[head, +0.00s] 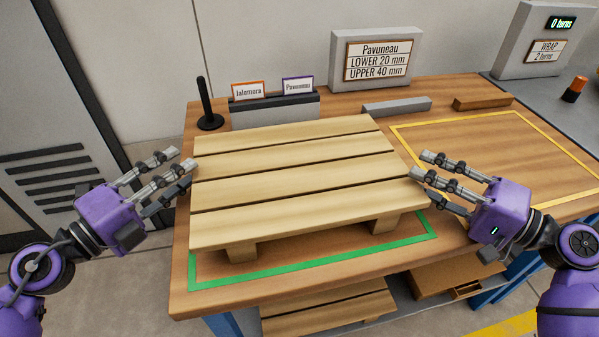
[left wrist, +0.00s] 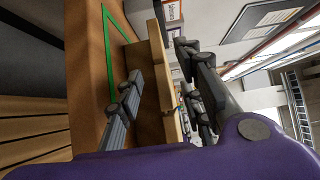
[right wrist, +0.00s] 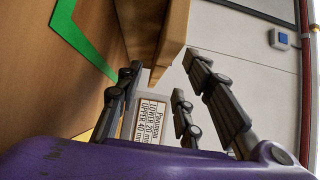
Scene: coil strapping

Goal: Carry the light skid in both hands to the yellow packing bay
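The light skid (head: 300,175), a pale slatted wooden pallet, stands level on the wooden table inside a green outline (head: 330,259). My left gripper (head: 183,168) is at its left end, fingers spread; in the left wrist view the skid's edge (left wrist: 165,85) lies between the fingers. My right gripper (head: 420,171) is at its right end, also spread, with the skid's end (right wrist: 163,35) just beyond the fingertips in the right wrist view. I cannot tell whether any finger touches. The packing bay (head: 480,120) is a yellow outlined rectangle to the right, empty inside.
A grey bar (head: 397,106) and a brown block (head: 483,102) lie behind the bay. A card holder (head: 275,110), a black post (head: 205,105) and a Pavuneau sign (head: 376,60) stand at the back. Another skid (head: 330,310) lies below the table.

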